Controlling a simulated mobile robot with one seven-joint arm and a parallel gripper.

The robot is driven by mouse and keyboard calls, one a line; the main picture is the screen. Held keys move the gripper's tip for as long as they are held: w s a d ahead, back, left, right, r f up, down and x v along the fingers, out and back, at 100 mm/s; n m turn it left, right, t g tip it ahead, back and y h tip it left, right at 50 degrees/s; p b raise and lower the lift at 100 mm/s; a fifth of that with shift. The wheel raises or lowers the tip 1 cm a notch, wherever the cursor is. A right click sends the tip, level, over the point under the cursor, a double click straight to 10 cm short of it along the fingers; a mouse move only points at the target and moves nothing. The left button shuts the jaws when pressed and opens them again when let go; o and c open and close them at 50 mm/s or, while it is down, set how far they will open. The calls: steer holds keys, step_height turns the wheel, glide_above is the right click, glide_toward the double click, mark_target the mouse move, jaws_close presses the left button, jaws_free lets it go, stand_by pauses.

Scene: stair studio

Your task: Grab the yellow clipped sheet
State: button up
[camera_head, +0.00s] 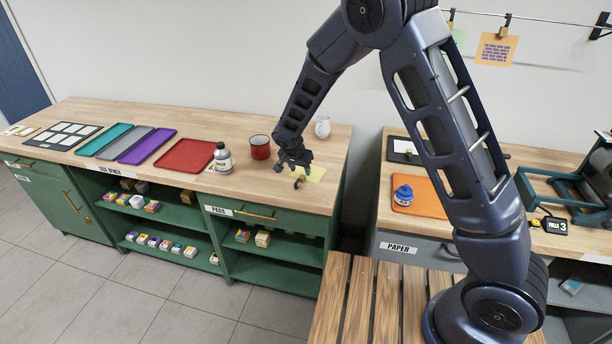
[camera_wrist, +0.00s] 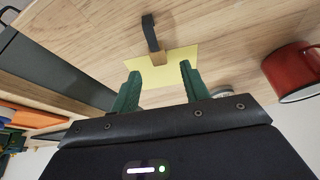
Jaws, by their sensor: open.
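The yellow sheet (camera_head: 313,173) lies on the wooden top of the green cabinet, near its right end. A small clip with a dark upright part (camera_wrist: 151,34) and a tan part sits at the sheet's edge. In the wrist view the yellow sheet (camera_wrist: 172,72) shows between and beyond the fingers. My gripper (camera_head: 298,172) is over the sheet; in the wrist view its two green fingers (camera_wrist: 159,78) are apart, one on each side of the clip's line, with nothing between them. Whether the fingertips touch the sheet I cannot tell.
A red mug (camera_head: 260,147) stands left of my gripper, and a white jug (camera_head: 322,126) behind it. A grey bottle (camera_head: 223,158) stands by a red tray (camera_head: 185,156). A gap separates this cabinet from the paper cabinet (camera_head: 403,247) at right.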

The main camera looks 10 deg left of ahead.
mark_target(302, 176)
steer(key=x, duration=0.4)
jaws_close()
